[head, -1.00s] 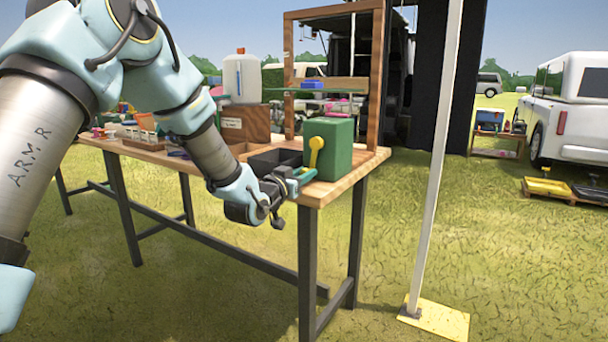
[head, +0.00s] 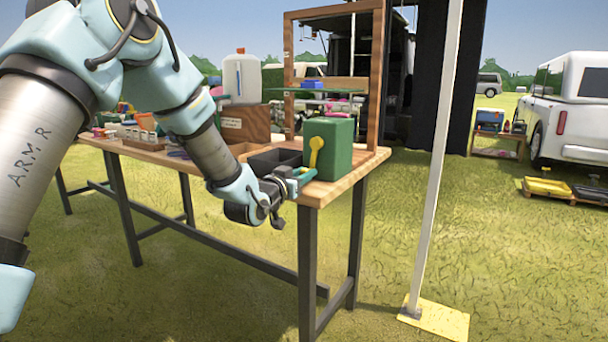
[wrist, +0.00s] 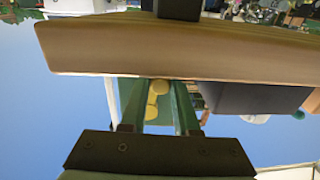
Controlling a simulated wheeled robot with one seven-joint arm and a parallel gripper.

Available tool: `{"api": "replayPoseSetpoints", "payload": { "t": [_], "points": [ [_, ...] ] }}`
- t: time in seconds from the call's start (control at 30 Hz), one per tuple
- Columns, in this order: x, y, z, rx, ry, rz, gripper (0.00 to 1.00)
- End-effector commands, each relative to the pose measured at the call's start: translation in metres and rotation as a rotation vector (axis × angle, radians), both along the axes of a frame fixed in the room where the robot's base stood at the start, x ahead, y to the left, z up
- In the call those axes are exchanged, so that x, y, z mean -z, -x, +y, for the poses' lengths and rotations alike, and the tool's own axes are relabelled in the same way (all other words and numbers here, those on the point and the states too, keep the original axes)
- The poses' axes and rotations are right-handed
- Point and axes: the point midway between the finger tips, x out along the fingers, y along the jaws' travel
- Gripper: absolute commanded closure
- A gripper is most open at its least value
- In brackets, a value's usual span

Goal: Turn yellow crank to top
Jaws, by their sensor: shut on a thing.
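The yellow crank (head: 316,150) is on the near face of a green box (head: 336,150) at the right end of the wooden table (head: 330,188). In the head view its arm stands close to upright, a round end at the top and the lower end by my gripper (head: 304,176). My gripper reaches in from the left, low against the box, with its green fingers closed. In the wrist view, which is upside down, the crank (wrist: 155,98) shows between the two fingers (wrist: 158,112). The exact contact at the lower end is partly hidden by the fingers.
A black bin (head: 274,160) stands left of the green box. A wooden frame (head: 374,90) rises behind it. The table's front edge lies close to my gripper, and a white pole (head: 438,150) stands to the right. Grass in front is clear.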

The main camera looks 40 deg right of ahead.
Motion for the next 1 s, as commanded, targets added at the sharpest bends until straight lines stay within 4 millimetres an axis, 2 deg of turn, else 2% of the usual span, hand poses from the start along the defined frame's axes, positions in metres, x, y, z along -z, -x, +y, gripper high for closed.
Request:
{"api": "replayPoseSetpoints", "payload": {
  "t": [0.17, 0.5, 0.83, 0.87, 1.0],
  "points": [
    [0.001, -0.002, 0.001, -0.002, -0.003, -0.017, 1.0],
    [-0.004, -0.019, 0.005, -0.002, -0.065, -0.253, 1.0],
    [-0.006, -0.02, 0.005, -0.002, -0.071, -0.268, 1.0],
    [-0.006, -0.02, 0.005, -0.002, -0.071, -0.268, 0.67],
    [-0.006, -0.019, 0.005, -0.002, -0.071, -0.267, 0.52]
  ]
}}
